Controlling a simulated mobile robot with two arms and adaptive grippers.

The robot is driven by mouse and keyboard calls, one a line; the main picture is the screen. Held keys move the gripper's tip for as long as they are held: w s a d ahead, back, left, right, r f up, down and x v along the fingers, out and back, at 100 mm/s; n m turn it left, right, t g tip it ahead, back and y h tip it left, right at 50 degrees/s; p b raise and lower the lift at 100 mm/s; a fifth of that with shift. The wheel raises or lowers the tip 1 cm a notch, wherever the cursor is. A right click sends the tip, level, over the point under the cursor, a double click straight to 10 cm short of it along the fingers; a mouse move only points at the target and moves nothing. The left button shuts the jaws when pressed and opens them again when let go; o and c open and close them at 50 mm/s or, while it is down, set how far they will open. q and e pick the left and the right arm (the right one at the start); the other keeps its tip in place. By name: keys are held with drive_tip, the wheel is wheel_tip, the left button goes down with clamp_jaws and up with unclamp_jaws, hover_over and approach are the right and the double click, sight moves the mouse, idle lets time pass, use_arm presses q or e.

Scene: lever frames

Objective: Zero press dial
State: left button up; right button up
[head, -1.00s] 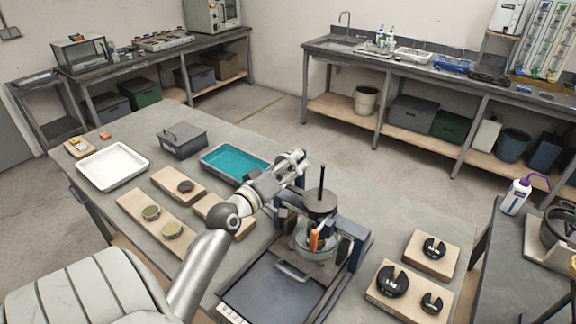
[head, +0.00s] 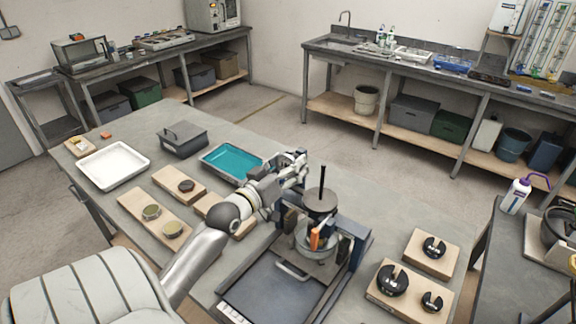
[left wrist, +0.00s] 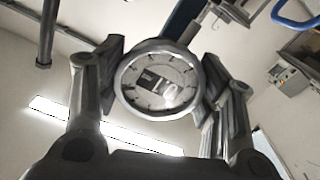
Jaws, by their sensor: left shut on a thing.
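The press (head: 358,243) stands on the near table, with blue posts, a round weight (head: 319,199) on a vertical rod and an orange-handled part (head: 315,238) below it. My left gripper (head: 298,168) is at the press's far left side. In the left wrist view, the round dial (left wrist: 158,82) has a pale face, dark tick marks and a metal rim. The fingers of my left gripper (left wrist: 160,76) close on the dial's rim from both sides. The dial is not discernible in the head view. My right gripper is not in view.
A teal tray (head: 232,161), a grey lidded box (head: 182,140) and a white tray (head: 113,166) lie left of the press. Wooden boards with slotted weights (head: 393,279) lie to its right. My left arm crosses above another wooden board.

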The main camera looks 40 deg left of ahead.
use_arm(q)
drive_tip(key=o, duration=1.1)
drive_tip(key=shift+c, duration=0.2)
drive_tip(key=s+d, duration=0.1)
drive_tip(key=s, duration=1.1)
drive_tip(key=shift+d, duration=0.15)
drive_tip(key=shift+f, duration=0.1)
